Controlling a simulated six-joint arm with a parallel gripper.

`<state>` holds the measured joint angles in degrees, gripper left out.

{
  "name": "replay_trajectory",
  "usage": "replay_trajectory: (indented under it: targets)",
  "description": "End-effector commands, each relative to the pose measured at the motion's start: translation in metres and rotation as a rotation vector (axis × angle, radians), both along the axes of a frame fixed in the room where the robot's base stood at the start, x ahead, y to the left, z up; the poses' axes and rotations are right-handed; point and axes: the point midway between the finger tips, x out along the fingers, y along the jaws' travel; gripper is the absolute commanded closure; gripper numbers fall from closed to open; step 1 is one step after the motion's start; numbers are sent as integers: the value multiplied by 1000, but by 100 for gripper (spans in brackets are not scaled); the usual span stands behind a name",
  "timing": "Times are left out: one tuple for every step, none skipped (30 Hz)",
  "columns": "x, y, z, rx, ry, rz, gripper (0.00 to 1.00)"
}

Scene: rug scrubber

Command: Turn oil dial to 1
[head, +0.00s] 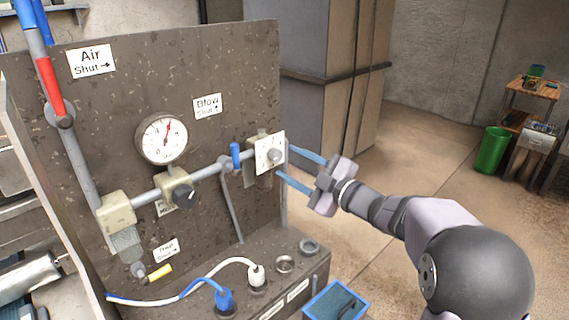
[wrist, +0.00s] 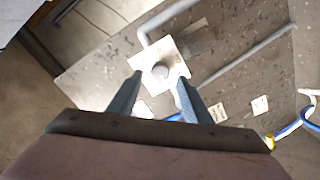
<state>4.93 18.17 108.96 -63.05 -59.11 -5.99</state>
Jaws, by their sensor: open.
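The likely oil dial is a round grey knob (head: 274,155) on a square white plate (head: 263,150) at the right end of the panel's pipe. In the wrist view the knob (wrist: 160,71) sits in the middle of its pale plate (wrist: 168,54). The markings and the dial's setting are too small to read. My gripper (head: 303,166) is open, its two blue fingers pointing at the plate from the right. In the wrist view the fingertips (wrist: 159,76) lie on either side of the knob with gaps to it. I cannot tell how far they are in depth.
The brown panel (head: 100,150) carries a pressure gauge (head: 162,138), a black knob (head: 183,194), a blue-handled valve (head: 235,156) and a red lever (head: 50,90). Blue and white cables lead to sockets on the ledge below. A blue bin (head: 335,303) stands below my arm. Open floor lies right of the panel.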

Motion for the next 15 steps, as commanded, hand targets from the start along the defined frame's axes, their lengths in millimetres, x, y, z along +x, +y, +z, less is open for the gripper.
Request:
replay_trajectory:
  targets:
    - [-5, -6, -2, 1, -1, -2, 55]
    - [-8, -9, -1, 1, -1, -3, 55]
    - [-11, -12, -1, 1, 0, -2, 55]
    - [-13, -14, -1, 1, 1, -1, 55]
    - [-15, -16, -1, 0, 0, -1, 55]
    - [-17, -18, 0, 1, -1, -1, 55]
    - [-19, -19, 0, 1, -1, -1, 55]
    - [-20, -20, -1, 1, 0, -1, 55]
    - [-21, -21, -1, 1, 0, 1, 55]
    - [-22, -21, -1, 1, 0, 1, 55]
    - [-22, -22, 0, 1, 0, 1, 55]
    - [-22, -22, 0, 1, 0, 1, 55]
    - [-23, -22, 0, 1, 0, 1, 55]
    - [-23, -22, 0, 1, 1, 1, 55]
    - [-23, -22, 0, 1, 0, 1, 55]
